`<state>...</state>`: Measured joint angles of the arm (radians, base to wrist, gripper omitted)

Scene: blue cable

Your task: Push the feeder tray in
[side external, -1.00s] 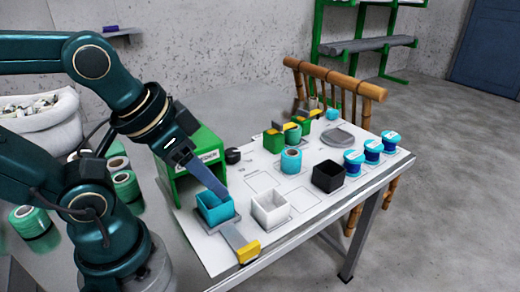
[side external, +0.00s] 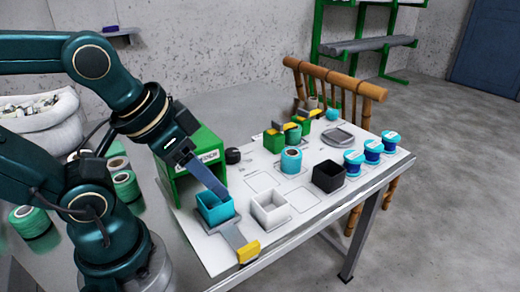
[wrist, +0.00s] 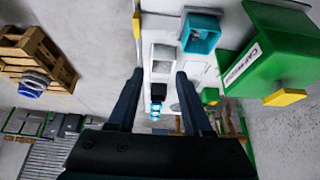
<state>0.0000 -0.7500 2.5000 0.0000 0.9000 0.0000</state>
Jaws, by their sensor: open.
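The green feeder (side external: 205,148) stands at the left of the white work board, and shows at the right in the wrist view (wrist: 275,50). A grey tray (side external: 233,236) with a yellow end handle (side external: 248,252) lies in front of it, pulled out toward the table's front edge. The handle also shows in the wrist view (wrist: 137,25). A cyan bin (side external: 215,210) sits between feeder and handle, apparently on the tray. My gripper (side external: 222,193) is near the cyan bin, behind the handle; contact cannot be told. Its fingers are apart and empty in the wrist view (wrist: 157,75).
A white bin (side external: 270,210) and a black bin (side external: 328,177) stand to the right. A cyan spool (side external: 291,161), several blue spools (side external: 372,151) and small green holders with yellow tops (side external: 272,142) are farther along. A wooden chair (side external: 340,78) stands behind the table.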

